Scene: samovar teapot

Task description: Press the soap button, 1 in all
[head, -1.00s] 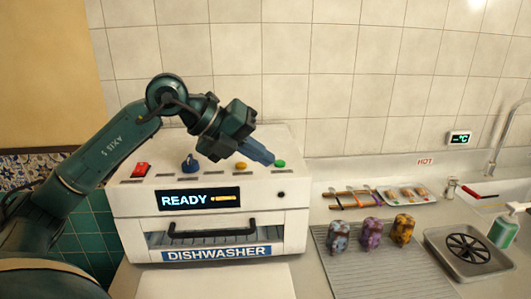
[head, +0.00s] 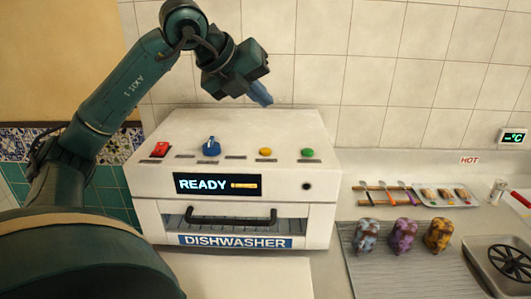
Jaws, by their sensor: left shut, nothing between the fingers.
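The white dishwasher (head: 150,184) stands on the counter. Its sloped top carries a red switch (head: 160,149), a blue knob (head: 211,147), a yellow button (head: 265,152) and a green button (head: 307,152). Small labels sit below them, too small to read, so I cannot tell which one is the soap button. The front display (head: 217,184) reads READY beside a yellow mark. My left gripper (head: 262,96) is shut and empty, raised above the back of the dishwasher and apart from the buttons. My right gripper is not in view.
A grey ribbed mat (head: 366,275) with three patterned cups stands right of the dishwasher. Behind it lie a rack of utensils (head: 385,192) and a tray of small items (head: 424,202). A sink basin with a round black grate (head: 512,260) is at right.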

